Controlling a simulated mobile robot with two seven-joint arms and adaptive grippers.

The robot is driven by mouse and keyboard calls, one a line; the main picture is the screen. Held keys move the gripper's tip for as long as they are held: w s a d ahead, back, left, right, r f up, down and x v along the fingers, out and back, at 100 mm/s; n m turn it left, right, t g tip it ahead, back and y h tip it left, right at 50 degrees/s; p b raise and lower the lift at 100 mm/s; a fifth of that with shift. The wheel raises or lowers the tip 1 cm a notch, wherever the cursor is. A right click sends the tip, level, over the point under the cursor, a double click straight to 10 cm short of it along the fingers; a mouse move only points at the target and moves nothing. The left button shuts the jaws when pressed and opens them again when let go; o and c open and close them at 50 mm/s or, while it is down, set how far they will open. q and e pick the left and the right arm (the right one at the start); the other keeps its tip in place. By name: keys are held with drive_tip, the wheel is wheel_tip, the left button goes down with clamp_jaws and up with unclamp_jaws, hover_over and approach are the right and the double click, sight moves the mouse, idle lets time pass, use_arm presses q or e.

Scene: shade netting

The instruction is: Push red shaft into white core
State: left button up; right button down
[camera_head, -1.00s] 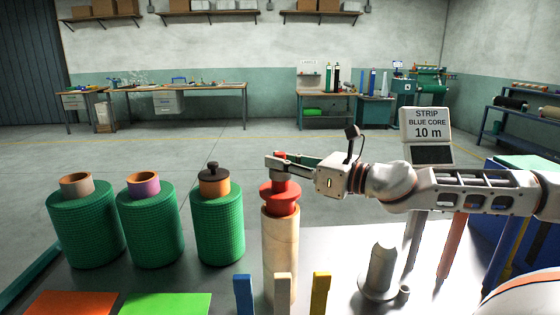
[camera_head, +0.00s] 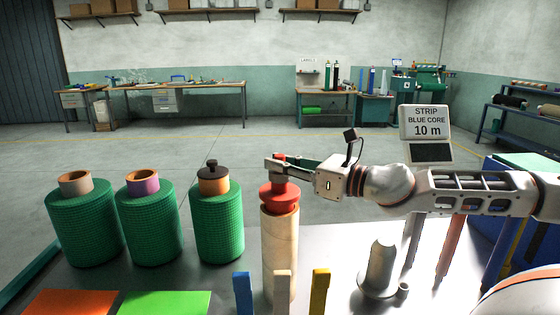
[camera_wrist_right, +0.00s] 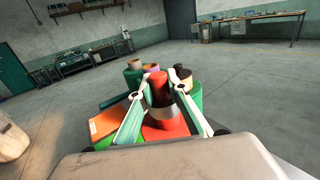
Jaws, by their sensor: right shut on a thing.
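The red shaft (camera_head: 280,197), with a wide red collar, stands upright at the top of a tall pale cylinder (camera_head: 280,250), which looks like the white core. The collar sits at the cylinder's upper end; how deep the shaft reaches inside is hidden. My right gripper (camera_head: 278,166) is shut on the shaft's upper end, coming from the right. In the right wrist view, the two fingers stand on either side of the red shaft (camera_wrist_right: 158,90). My left gripper is not in view.
Three green rolls stand to the left: one with a pale core (camera_head: 75,182), one with a purple core (camera_head: 143,179), one with a black-knobbed plug (camera_head: 212,172). Blue (camera_head: 243,295), beige (camera_head: 282,290) and yellow (camera_head: 320,290) posts stand in front. A grey post (camera_head: 381,268) stands right.

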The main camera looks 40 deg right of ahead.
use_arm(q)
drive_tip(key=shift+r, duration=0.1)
use_arm(e)
drive_tip(key=shift+f, duration=0.35)
